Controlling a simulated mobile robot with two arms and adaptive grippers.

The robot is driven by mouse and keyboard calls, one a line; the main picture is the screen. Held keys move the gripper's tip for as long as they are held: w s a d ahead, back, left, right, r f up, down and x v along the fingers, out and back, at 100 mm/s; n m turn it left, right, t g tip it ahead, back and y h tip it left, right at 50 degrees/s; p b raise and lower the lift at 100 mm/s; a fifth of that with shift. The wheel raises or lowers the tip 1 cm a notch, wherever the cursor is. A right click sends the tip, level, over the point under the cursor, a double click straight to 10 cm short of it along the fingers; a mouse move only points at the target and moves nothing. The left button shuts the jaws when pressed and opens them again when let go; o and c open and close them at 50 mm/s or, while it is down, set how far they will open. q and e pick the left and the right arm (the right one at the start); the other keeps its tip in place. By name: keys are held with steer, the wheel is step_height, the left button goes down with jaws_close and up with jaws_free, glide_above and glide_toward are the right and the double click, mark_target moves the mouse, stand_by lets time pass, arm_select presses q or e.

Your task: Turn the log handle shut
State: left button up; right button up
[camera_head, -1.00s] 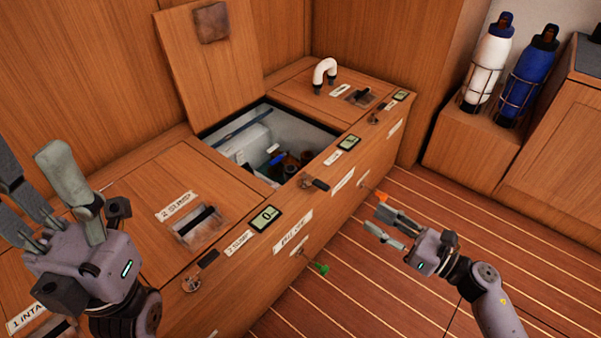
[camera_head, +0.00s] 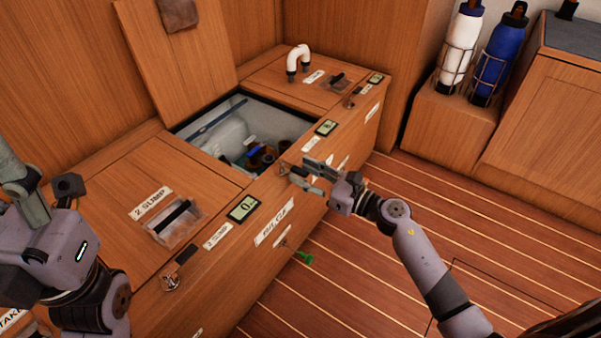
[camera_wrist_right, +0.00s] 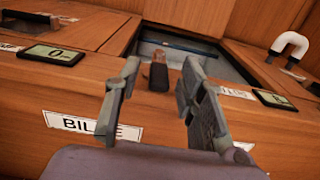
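In the right wrist view a small handle with a dark grip and a copper-coloured end (camera_wrist_right: 158,76) stands at the locker's front edge, by the open compartment. My right gripper (camera_head: 294,167) is open at this edge in the head view and largely hides the handle there. In the right wrist view its two fingers stand apart on either side of the handle, with gaps showing. My left gripper (camera_head: 22,195) is at the left edge, its fingers partly cut off.
The open compartment (camera_head: 183,133) holds a white container and dark fittings, its lid (camera_head: 180,60) raised behind. The 2 SUMP lid (camera_head: 120,200) is closed; its handle (camera_head: 180,262) is nearer. A green-ended part (camera_head: 305,258) juts from the front. Floor to the right is clear.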

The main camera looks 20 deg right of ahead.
steer(key=shift+x, duration=0.85)
steer(key=shift+c, duration=0.2)
jaws_close()
